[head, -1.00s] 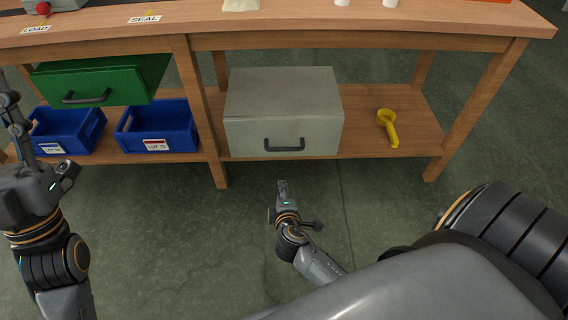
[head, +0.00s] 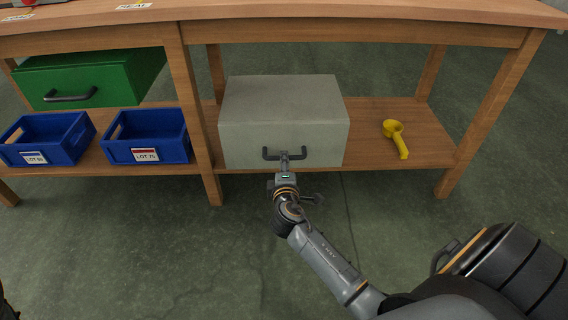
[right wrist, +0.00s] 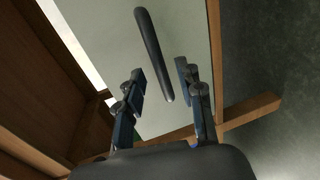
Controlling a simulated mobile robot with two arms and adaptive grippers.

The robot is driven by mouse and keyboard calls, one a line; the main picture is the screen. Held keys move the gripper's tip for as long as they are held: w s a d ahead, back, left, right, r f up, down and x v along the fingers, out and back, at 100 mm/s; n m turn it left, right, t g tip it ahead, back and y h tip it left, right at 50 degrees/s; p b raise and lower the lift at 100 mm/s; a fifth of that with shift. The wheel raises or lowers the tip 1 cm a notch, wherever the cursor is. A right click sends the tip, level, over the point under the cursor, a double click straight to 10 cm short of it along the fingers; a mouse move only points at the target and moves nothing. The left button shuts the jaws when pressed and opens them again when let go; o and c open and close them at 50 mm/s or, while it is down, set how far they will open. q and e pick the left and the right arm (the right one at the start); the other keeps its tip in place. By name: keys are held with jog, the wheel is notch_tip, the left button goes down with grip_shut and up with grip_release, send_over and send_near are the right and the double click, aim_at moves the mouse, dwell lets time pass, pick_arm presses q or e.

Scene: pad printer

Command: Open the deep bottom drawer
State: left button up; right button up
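The deep bottom drawer is a pale grey box front (head: 240,145) on the lower shelf, flush with its grey body, with a dark bar handle (head: 270,153). It looks shut. My right gripper (head: 284,163) is at the handle in the head view. In the right wrist view my right gripper (right wrist: 160,70) has its two fingers apart, one on each side of the handle bar (right wrist: 154,50), with gaps visible on both sides. The grey drawer front (right wrist: 185,25) lies behind the bar. My left gripper is out of view.
A green drawer (head: 110,78) with a dark handle is at upper left. Two blue bins (head: 45,140) (head: 150,150) stand on the lower shelf below it. A yellow scoop (head: 397,140) lies right of the grey drawer. The floor in front is clear.

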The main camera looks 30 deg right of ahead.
jog(key=shift+b+x, duration=0.6)
jog(key=shift+x, duration=1.3)
grip_shut()
jog(key=shift+a, duration=0.1)
